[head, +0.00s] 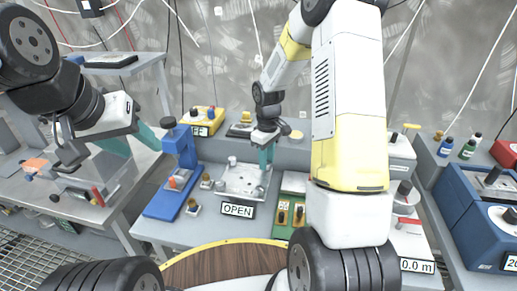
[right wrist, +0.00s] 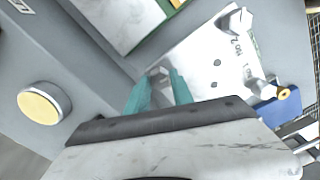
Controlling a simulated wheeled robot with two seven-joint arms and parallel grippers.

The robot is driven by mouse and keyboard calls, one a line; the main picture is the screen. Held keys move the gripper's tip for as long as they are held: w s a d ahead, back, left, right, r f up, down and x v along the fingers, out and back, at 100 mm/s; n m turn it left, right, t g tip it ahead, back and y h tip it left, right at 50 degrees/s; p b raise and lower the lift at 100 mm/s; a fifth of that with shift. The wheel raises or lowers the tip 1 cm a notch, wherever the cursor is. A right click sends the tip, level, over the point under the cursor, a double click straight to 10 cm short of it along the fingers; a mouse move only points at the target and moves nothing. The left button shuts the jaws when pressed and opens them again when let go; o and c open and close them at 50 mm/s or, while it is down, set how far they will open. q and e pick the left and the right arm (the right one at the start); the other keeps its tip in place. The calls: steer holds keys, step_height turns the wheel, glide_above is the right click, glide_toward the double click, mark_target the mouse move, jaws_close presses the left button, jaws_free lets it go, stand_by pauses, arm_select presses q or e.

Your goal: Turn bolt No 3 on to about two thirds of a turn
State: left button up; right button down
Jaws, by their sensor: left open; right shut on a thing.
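A pale metal plate (head: 240,180) with upright bolts lies on the grey bench. It also shows in the right wrist view (right wrist: 205,62), with labels No 1 and No 2 by two bolts, one at its far corner (right wrist: 237,18) and one at its right edge (right wrist: 254,82). My right gripper (head: 265,160) points down at the plate's right side. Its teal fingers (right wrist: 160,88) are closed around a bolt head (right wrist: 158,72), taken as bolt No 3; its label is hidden. My left gripper (head: 132,138) is open and empty, above the left bench, away from the plate.
A sign reading OPEN (head: 238,210) stands in front of the plate. A blue press-like stand (head: 180,170) is left of it, with small knobbed parts between. A green-fronted box (head: 291,208) is close on the right. A yellow box (head: 203,121) stands behind.

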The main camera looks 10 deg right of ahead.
steer(key=m, duration=0.4)
steer(key=shift+w+m, duration=0.1)
steer(key=shift+m, duration=2.5)
steer(key=c, duration=1.1)
jaws_free()
steer(key=shift+r, duration=3.9)
